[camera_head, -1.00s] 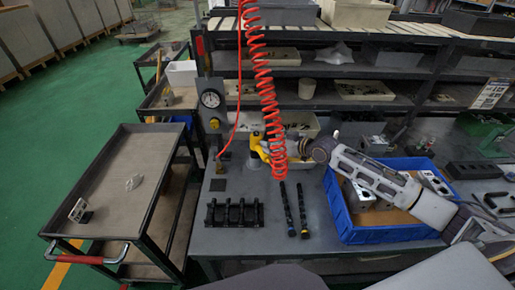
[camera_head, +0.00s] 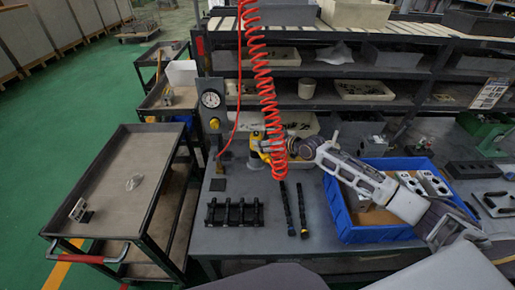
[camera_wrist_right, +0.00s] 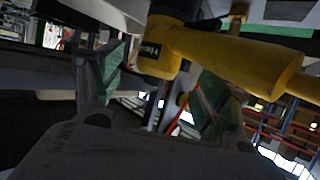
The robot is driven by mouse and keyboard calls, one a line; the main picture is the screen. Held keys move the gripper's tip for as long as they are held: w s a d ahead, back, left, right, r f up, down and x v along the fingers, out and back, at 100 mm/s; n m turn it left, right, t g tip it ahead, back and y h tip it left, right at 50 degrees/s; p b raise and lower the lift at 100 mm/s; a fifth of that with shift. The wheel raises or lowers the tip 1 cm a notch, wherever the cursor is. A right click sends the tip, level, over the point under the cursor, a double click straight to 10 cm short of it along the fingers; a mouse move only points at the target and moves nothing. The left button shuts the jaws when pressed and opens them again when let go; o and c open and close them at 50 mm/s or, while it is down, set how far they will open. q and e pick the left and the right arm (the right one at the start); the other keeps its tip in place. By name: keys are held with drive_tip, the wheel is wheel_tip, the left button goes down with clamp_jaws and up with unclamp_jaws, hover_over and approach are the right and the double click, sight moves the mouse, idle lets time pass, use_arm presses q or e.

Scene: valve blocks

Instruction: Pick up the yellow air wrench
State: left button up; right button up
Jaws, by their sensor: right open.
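The yellow air wrench (camera_head: 257,143) is at the back of the workbench, at the lower end of the red coiled hose and partly hidden by it. My right gripper (camera_head: 281,148) reaches it from the right. In the right wrist view the wrench (camera_wrist_right: 235,55) is large and close, its body crossing the upper right. The open fingers (camera_wrist_right: 160,90), with green pads, stand on either side of its short yellow end. I cannot tell whether either pad touches it. My left gripper is not in view.
The red coiled hose (camera_head: 262,75) hangs in front of the wrench. A blue bin (camera_head: 345,222) with metal valve blocks lies under my right arm. A black rack (camera_head: 234,213) and two black rods (camera_head: 302,210) lie on the bench (camera_head: 265,228). A cart (camera_head: 120,190) stands left.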

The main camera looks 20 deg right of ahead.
sight(260, 137)
drive_tip(key=shift+w, duration=0.15)
drive_tip(key=shift+r+p+x, duration=0.1)
drive_tip(key=shift+p+x, duration=0.15)
drive_tip(key=shift+x, duration=0.5)
drive_tip(key=shift+r+p+x, duration=0.15)
drive_tip(key=shift+p+x, duration=0.05)
drive_tip(key=shift+x, duration=1.65)
drive_tip(key=shift+f, duration=0.1)
drive_tip(key=c, duration=1.2)
drive_tip(key=shift+w+d+r, duration=0.1)
drive_tip(key=shift+r, duration=0.15)
drive_tip(key=shift+c, duration=1.2)
drive_tip(key=shift+r+b, duration=0.4)
drive_tip(key=shift+r, duration=4.75)
